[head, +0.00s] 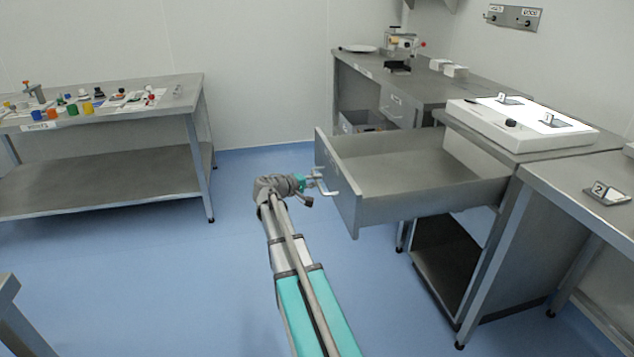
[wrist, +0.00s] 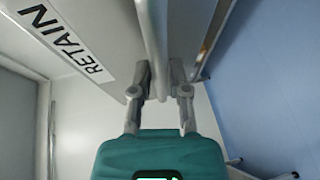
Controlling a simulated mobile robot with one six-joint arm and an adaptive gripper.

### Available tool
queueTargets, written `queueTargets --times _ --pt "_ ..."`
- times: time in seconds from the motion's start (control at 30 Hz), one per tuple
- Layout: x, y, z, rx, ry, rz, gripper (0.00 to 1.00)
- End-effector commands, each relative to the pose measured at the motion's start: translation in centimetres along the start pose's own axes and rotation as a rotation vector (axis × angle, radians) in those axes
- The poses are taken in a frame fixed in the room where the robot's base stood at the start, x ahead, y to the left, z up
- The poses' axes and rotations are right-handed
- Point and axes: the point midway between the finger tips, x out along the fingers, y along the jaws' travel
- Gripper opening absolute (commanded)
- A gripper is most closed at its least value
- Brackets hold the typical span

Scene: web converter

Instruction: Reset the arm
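My gripper (head: 318,184) is at the front of a pulled-out metal drawer (head: 347,197), at the end of my outstretched arm. In the wrist view, the two fingers of my gripper (wrist: 160,75) stand close on either side of the drawer's bar handle (wrist: 154,35). They look shut on it, though the exact contact is hard to see. The handle (head: 329,188) also shows in the head view. The drawer front bears a "RETAIN" label (wrist: 62,38). The drawer's inside looks empty.
A light box (head: 525,122) sits on the bench above the drawer. A side bench (head: 590,195) stands at right and a back bench (head: 440,85) behind. A table (head: 110,118) with small coloured items stands at left. The blue floor (head: 180,270) left of my arm is clear.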

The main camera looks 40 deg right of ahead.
Motion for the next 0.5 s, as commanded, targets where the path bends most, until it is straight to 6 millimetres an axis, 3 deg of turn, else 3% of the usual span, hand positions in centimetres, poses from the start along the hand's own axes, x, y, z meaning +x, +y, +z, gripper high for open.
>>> queueTargets --times 0.03,0.1,0.5 --pt "0.05 0.01 0.04 0.0 -0.002 -0.001 0.38" --pt "0.08 0.0 0.15 0.001 -0.004 -0.001 0.51" --pt "0.1 -0.03 0.41 0.001 -0.008 -0.003 0.51"
